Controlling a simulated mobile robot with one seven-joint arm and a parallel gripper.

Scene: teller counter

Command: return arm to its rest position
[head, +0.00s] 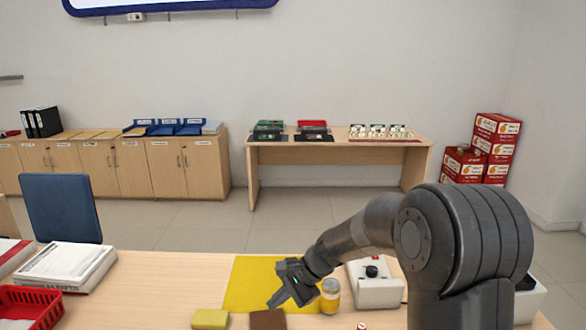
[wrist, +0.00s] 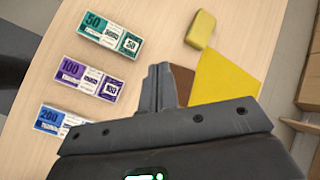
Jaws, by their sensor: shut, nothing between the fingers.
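My gripper (head: 280,300) is over the counter in front of me, above the yellow mat (head: 240,283), with its fingers pointing down and to the left. In the wrist view my gripper (wrist: 161,70) has its two fingers together with nothing between them. My arm reaches in from the right of the head view, bent at a large dark joint. The wrist view also shows the yellow mat (wrist: 228,78) and a brown pad (wrist: 182,78) partly hidden behind the fingers.
A yellow block (head: 210,319), the brown pad (head: 267,319), a jar (head: 330,296) and a white box with a black knob (head: 375,290) are near my gripper. A red basket (head: 32,303) is at left. Numbered note bundles (wrist: 88,77) lie on the counter.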

